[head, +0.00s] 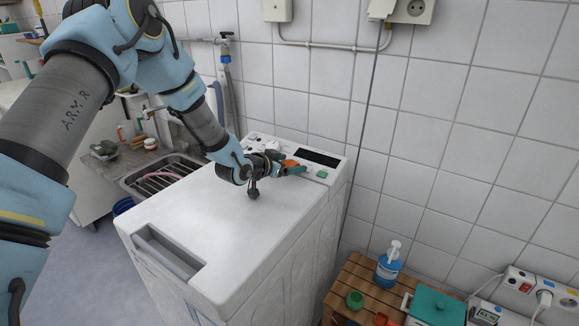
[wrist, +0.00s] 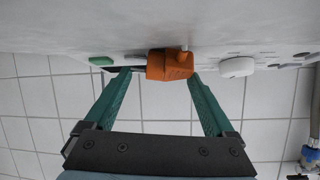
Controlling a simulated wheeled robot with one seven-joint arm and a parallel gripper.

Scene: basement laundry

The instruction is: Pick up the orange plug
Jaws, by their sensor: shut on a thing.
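The orange plug (head: 290,163) is at the control panel on the back part of the white top-loading washing machine (head: 215,208). In the wrist view the plug (wrist: 169,66) sits between the two teal fingers of my gripper (wrist: 160,74), close against the white machine surface. My gripper (head: 288,168) is shut on the plug in the head view, low over the panel. The fingers partly hide the plug there. I cannot tell whether the plug still touches the machine.
A green button (head: 322,174) and a dark display (head: 316,157) are beside the gripper. The tiled wall (head: 440,130) stands close behind. A wooden crate (head: 350,296) with a blue bottle (head: 389,266) is at the lower right. A sink (head: 165,172) is on the left.

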